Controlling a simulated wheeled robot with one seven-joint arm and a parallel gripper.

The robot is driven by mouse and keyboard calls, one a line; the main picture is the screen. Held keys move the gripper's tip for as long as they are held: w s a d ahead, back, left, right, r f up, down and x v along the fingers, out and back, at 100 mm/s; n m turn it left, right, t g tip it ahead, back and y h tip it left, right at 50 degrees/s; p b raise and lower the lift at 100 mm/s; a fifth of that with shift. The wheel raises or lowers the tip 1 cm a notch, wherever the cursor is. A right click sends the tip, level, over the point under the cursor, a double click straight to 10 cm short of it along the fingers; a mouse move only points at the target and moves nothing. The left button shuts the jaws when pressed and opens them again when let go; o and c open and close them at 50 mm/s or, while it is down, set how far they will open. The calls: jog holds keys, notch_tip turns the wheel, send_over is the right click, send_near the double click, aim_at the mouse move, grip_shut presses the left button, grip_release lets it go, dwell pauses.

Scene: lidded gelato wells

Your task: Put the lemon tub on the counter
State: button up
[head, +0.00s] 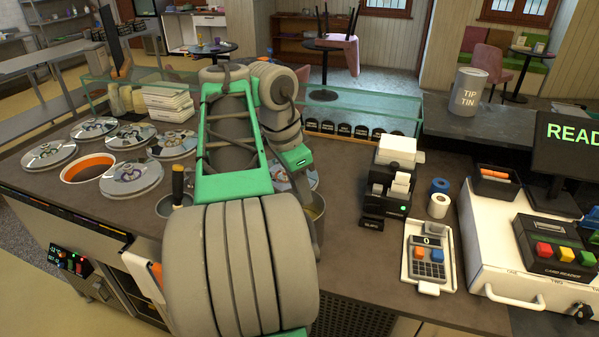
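I cannot pick out a lemon tub for sure. Several round wells with shiny lids sit in the counter (340,175) at the left, such as one lid (131,177). Another lid (303,177) shows partly behind my arm. My arm covers the middle of the counter, and my gripper's fingers are hidden behind it.
A black-handled tool stands in a metal pot (167,206) left of my arm. A printer (388,185), tape rolls (438,205), a calculator (429,258) and a cash drawer (530,270) crowd the right. A glass guard (365,108) runs along the back. Bare counter shows right of my arm.

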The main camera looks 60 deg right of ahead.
jog(key=w+a+f+n+t+h, duration=0.1)
jog(key=w+a+f+n+t, duration=0.15)
jog(key=w+a+n, duration=1.1)
jog(key=a+f+n+t+y, duration=0.1)
jog(key=a+f+n, duration=0.1)
jog(key=a+n, duration=0.2)
jog(key=a+f+n+t+y, duration=0.1)
jog(key=a+f+n, duration=0.2)
jog(key=a, duration=0.8)
jog(key=w+a+f+n+t+y, duration=0.1)
jog(key=a+n, duration=0.3)
jog(key=a, duration=0.4)
jog(key=shift+f+n, duration=0.35)
jog(key=shift+f, duration=0.35)
jog(key=shift+w+t, duration=0.1)
jog(key=shift+t, duration=0.15)
